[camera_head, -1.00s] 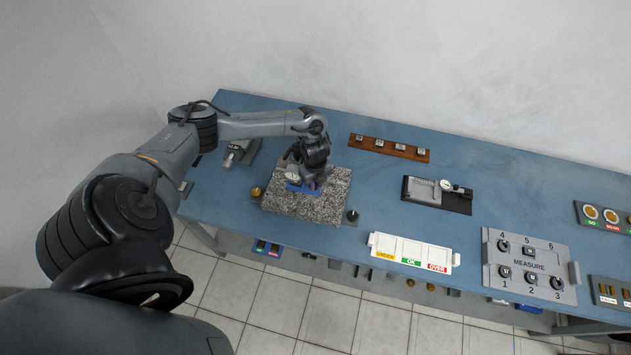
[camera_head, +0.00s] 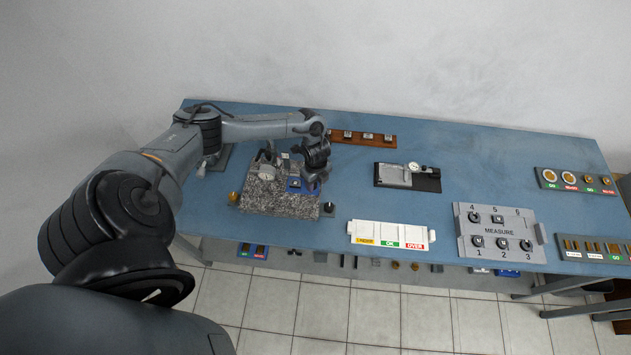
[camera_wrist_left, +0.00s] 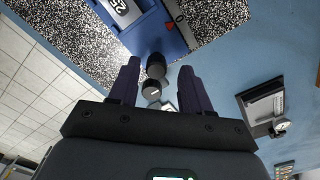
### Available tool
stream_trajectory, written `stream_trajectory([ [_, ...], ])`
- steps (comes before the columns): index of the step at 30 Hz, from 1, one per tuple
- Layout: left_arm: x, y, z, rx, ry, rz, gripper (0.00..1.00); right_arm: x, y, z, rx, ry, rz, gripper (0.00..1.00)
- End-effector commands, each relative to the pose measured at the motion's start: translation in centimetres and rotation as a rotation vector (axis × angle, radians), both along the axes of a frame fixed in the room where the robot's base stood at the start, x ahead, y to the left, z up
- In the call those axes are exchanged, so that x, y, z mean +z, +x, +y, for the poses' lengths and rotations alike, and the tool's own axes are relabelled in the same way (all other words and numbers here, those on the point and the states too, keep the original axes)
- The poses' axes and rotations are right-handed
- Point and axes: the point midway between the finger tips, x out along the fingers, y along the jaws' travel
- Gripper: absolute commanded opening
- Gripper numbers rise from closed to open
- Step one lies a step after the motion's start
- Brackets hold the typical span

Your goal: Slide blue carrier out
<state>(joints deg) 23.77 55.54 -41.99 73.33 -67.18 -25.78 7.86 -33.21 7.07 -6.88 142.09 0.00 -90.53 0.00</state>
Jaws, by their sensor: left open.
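The blue carrier (camera_head: 293,189) lies on the right part of the speckled granite plate (camera_head: 262,204), to the right of the dial gauge (camera_head: 266,172). In the left wrist view the blue carrier (camera_wrist_left: 150,36) holds a light block marked 25 (camera_wrist_left: 119,8), and a black knob (camera_wrist_left: 156,66) stands at its near edge. My left gripper (camera_wrist_left: 160,66) is open, with its two dark fingers on either side of the knob; I cannot tell whether they touch it. In the head view my left gripper (camera_head: 313,184) is at the carrier's right end, partly hiding it. My right gripper is not in view.
A second black knob (camera_head: 329,208) stands by the granite's right corner, a brass one (camera_head: 233,197) at its left. A brown rack (camera_head: 378,140) is behind, a gauge fixture (camera_head: 405,176) to the right, and a white labelled tray (camera_head: 390,236) in front. Blue table shows between them.

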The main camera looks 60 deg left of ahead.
Motion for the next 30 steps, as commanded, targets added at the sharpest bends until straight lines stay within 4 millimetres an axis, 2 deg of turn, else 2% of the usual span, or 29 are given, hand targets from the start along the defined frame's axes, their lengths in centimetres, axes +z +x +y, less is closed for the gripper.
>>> stream_trajectory([
  [7,0.1,-0.1,0.1,-0.001,0.002,0.002,0.48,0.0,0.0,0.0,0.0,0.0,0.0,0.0],
  [11,1.1,-0.1,0.2,-0.002,0.002,0.002,0.48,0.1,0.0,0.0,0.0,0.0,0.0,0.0],
  [24,8.2,0.0,0.1,-0.002,0.002,-0.001,0.48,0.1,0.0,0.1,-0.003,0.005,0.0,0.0],
  [30,10.2,-0.1,0.1,-0.002,0.002,0.001,0.48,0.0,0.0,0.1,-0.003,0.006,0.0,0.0],
])
